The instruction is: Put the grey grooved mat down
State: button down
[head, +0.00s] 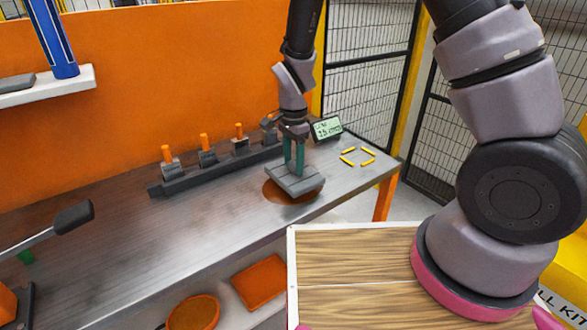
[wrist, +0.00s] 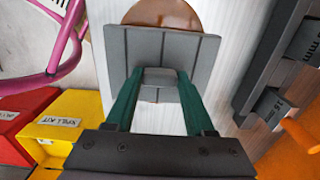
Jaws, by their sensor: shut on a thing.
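The grey grooved mat (head: 294,181) is a square plate with grooves and a raised block in its middle. It also shows in the wrist view (wrist: 198,72). My gripper (head: 294,165) has green fingers, which also show in the wrist view (wrist: 156,78); they are shut on the mat's central block. In the head view the mat is over a round brown patch (head: 277,196) on the metal bench (head: 125,225), covering part of it. The patch also shows past the mat in the wrist view (wrist: 165,14). I cannot tell whether the mat touches the bench.
A dark rail with several orange-topped blocks (head: 202,149) stands behind and left of the mat. A small display (head: 326,128) and yellow corner marks (head: 348,150) are to the right. A dark-headed tool (head: 73,217) is at the left. Orange containers (head: 259,281) sit below the bench.

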aim_at(294, 164)
jog(key=shift+f, duration=1.2)
jog(key=shift+f, duration=0.15)
jog(key=shift+c, duration=1.3)
grip_release()
notch_tip(294, 164, up, 12)
jog(key=s+d+r+n+t+y, duration=0.1)
jog(key=d+r, duration=0.5)
jog(key=r, duration=0.2)
jog(key=d+r+n+t+y, duration=0.1)
jog(key=d+r+n+y, duration=0.1)
jog(key=d+r, duration=0.55)
jog(key=s+d+r+n+t+h, duration=0.1)
jog(key=s+d+r+n+t, duration=0.3)
jog(key=s+d+r, duration=0.5)
jog(key=shift+s+d+r+t, duration=0.15)
jog(key=shift+s+r+t, duration=0.45)
jog(key=shift+s+r, duration=0.55)
